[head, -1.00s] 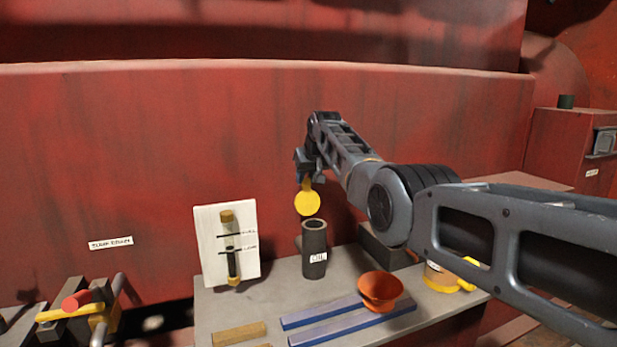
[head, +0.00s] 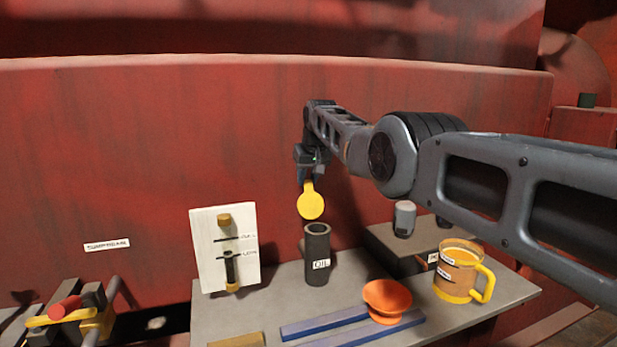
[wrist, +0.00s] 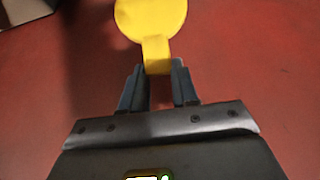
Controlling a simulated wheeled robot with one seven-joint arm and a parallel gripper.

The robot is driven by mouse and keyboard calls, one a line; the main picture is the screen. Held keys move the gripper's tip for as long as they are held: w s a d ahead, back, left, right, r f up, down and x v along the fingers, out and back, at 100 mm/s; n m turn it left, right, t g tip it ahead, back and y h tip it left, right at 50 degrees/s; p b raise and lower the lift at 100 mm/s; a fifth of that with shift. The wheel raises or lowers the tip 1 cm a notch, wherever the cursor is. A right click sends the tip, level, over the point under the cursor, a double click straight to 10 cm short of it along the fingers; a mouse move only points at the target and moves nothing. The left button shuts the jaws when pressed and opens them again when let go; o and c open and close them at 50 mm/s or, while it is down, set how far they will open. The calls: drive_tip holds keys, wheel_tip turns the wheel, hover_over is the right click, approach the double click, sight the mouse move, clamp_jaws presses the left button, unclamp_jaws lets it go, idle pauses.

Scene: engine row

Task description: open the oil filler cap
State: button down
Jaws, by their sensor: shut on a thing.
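The yellow oil filler cap (head: 311,204) is a round disc with a short tab. My gripper (head: 306,182) is shut on that tab and holds the cap tilted in the air, above the dark oil filler neck (head: 317,262). The neck stands upright on the grey shelf, labelled OIL, and its top is open. The cap is apart from the neck. In the wrist view the cap (wrist: 151,18) shows beyond the fingertips (wrist: 159,72), with its tab between them.
A dipstick gauge on a white card (head: 206,255) stands left of the neck. An orange funnel (head: 386,298), blue bars (head: 330,322) and an amber jug (head: 456,270) are on the grey shelf (head: 280,300). A small grey-topped container (head: 404,218) stands behind. A red wall is behind everything.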

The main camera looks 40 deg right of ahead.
drive_tip(key=shift+w+r, duration=0.2)
drive_tip(key=shift+r, duration=0.15)
drive_tip(key=c, duration=1.2)
unclamp_jaws()
drive_tip(key=shift+f, duration=0.15)
drive_tip(key=o, duration=0.4)
drive_tip(key=shift+f, duration=0.15)
drive_tip(key=shift+c, duration=0.2)
drive_tip(key=shift+s, duration=0.1)
drive_tip(key=shift+p+v, duration=0.4)
drive_tip(key=shift+v, duration=0.75)
drive_tip(key=shift+b+v, duration=0.45)
drive_tip(key=shift+v, duration=2.25)
